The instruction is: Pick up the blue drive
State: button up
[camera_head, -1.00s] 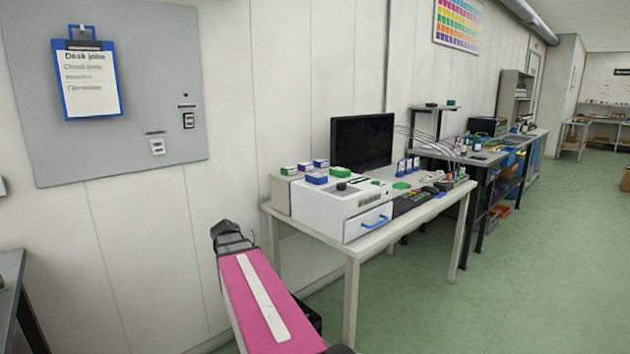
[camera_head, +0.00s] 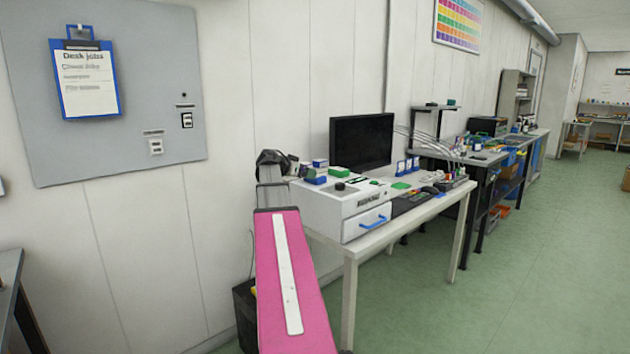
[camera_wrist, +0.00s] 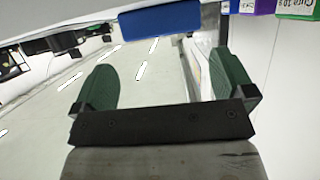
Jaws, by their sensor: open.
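The blue drive (camera_head: 315,180) is a small blue block on top of the white boxy device at the left end of the desk. In the wrist view the blue drive (camera_wrist: 160,18) lies at the top edge, beyond my fingertips and between their lines. My gripper (camera_wrist: 166,82) is open, with two green finger pads spread wide and nothing between them. In the head view my black wrist end is just left of the drive and hides part of the boxes there; the fingertips are hard to make out.
Small labelled boxes, purple (camera_wrist: 252,5) and green (camera_wrist: 298,8), stand right of the drive in the wrist view. The white device (camera_head: 345,205) has a blue-handled drawer. A green block (camera_head: 340,172) and a black monitor (camera_head: 361,142) stand nearby. Green floor is free at the right.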

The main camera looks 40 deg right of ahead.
jog(key=x, duration=0.7)
jog(key=shift+w+d+f, duration=0.2)
jog(key=shift+d+f, duration=0.05)
jog(key=shift+f, duration=0.1)
jog(key=c, duration=0.7)
